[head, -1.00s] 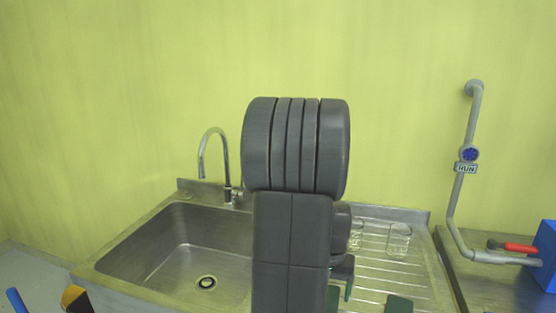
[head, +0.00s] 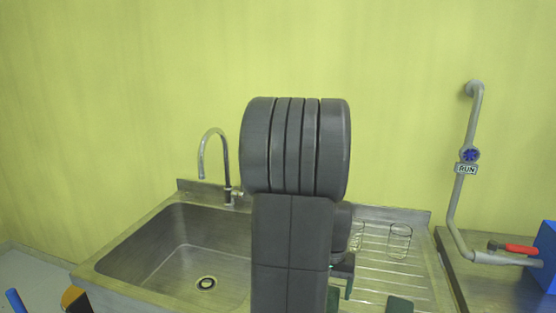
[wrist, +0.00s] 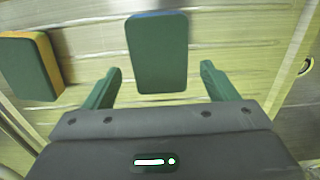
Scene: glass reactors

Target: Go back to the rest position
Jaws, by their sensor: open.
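My gripper (wrist: 160,69) is open in the wrist view, its two green fingers apart over the ridged metal drainboard (wrist: 215,25). A dark green block with a blue edge (wrist: 157,55) shows between the fingers; I cannot tell its height relative to them, but nothing grips it. A second green block with an orange edge (wrist: 28,68) lies to the left. In the head view my dark arm stands upright in the middle and hides part of the sink unit. The gripper (head: 343,272) shows only partly there, low beside the arm, above the drainboard.
The steel sink (head: 160,250) with its curved tap (head: 214,165) is left of my arm. Two clear glasses (head: 399,240) (head: 357,237) stand on the drainboard. A grey pipe (head: 461,190) and red-handled valve (head: 520,249) are at right, near a blue box (head: 545,255).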

